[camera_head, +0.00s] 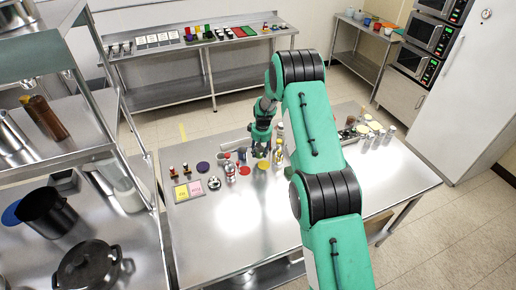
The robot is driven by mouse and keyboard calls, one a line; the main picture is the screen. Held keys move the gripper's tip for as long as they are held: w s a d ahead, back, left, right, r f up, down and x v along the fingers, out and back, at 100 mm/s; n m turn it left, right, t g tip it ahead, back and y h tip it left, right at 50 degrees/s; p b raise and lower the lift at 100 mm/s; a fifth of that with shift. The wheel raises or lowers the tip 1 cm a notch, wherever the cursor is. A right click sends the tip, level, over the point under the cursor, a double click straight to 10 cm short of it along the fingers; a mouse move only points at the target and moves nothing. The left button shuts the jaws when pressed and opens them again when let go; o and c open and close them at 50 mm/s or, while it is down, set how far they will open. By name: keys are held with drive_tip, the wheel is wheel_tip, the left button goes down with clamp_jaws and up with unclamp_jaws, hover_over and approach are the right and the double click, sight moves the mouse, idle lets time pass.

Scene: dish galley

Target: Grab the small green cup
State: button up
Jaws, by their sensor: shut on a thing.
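My gripper (260,151) is low over the middle of the steel table (315,210), among small items. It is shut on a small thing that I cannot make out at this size. I cannot clearly pick out a small green cup; my green arm and gripper hide part of this spot. A yellow disc (263,165) lies just below the gripper in the picture, and a bottle with a yellow part (278,156) stands close to its right.
A purple disc (203,167), a red disc (244,170) and yellow and pink cards (188,190) lie on the left. Several shakers (378,136) stand at the right. The table's front is clear. A rack with a dark pot (48,216) stands at left.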

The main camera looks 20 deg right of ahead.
drive_tip(key=s, duration=0.3)
drive_tip(key=s+a, duration=0.1)
drive_tip(key=s, duration=0.2)
drive_tip(key=s+r+b, duration=0.1)
drive_tip(key=s, duration=0.2)
drive_tip(key=shift+s+a, duration=0.25)
drive_tip(key=shift+a, duration=0.05)
